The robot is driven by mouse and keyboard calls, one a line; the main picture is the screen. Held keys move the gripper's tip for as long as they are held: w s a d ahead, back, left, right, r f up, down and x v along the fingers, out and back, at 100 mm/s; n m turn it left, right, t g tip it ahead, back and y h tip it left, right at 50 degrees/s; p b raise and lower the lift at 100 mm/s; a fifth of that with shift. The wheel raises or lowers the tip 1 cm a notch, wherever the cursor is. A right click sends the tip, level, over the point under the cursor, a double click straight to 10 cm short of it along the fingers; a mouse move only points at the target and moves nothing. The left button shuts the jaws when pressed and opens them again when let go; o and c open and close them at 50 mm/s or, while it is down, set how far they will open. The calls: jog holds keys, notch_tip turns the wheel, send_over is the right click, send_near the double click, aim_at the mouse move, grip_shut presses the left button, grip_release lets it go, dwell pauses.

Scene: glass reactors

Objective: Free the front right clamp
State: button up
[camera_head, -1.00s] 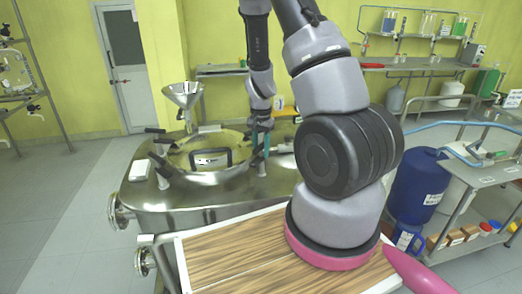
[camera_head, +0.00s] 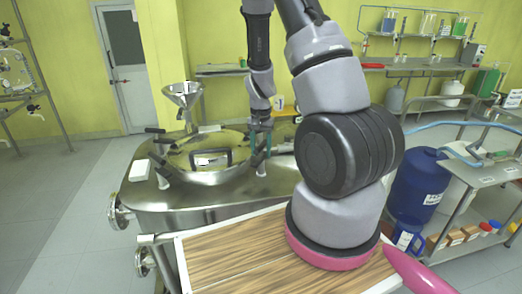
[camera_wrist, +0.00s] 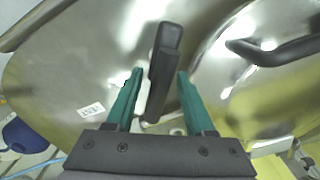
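The black handle of a clamp (camera_wrist: 164,60) stands between the two teal fingers of my gripper (camera_wrist: 160,74) in the wrist view. The fingers are open on either side of it, with a gap visible on both sides. In the head view my gripper (camera_head: 260,142) points down at the right rim of the round reactor lid (camera_head: 205,178). The arm and fingers partly hide this clamp there. Other black-handled clamps show at the lid's front left (camera_head: 162,176) and back left (camera_head: 155,130).
A black lid handle (camera_wrist: 270,52) lies to the right in the wrist view. A steel funnel (camera_head: 183,92) rises behind the lid. A white block (camera_head: 139,170) sits on the vessel's left. A blue drum (camera_head: 418,185) stands right of the wooden tabletop (camera_head: 235,250).

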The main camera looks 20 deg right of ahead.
aim_at(261, 144)
notch_tip(261, 144, up, 11)
jog(key=shift+f, duration=0.1)
dwell(0.6)
dwell(0.3)
jog(key=shift+a+r, duration=0.1)
jog(key=shift+r, duration=0.1)
jog(key=s+a+r+n+t+y, duration=0.1)
jog(key=s+a+r+t, duration=0.15)
jog(key=r, duration=0.55)
jog(key=s+a+r+n+t+y, duration=0.1)
jog(key=s+a+r, duration=0.15)
jog(key=r, duration=0.45)
jog(key=s+a+r+n+t, duration=0.1)
jog(key=s+a+r+t, duration=0.1)
jog(key=s+r, duration=0.9)
jog(key=shift+s+a+r+n+t, duration=0.15)
jog(key=shift+s+r+n+t, duration=0.25)
jog(key=shift+s+t, duration=0.4)
jog(key=shift+o, duration=0.3)
jog(key=shift+w, duration=0.15)
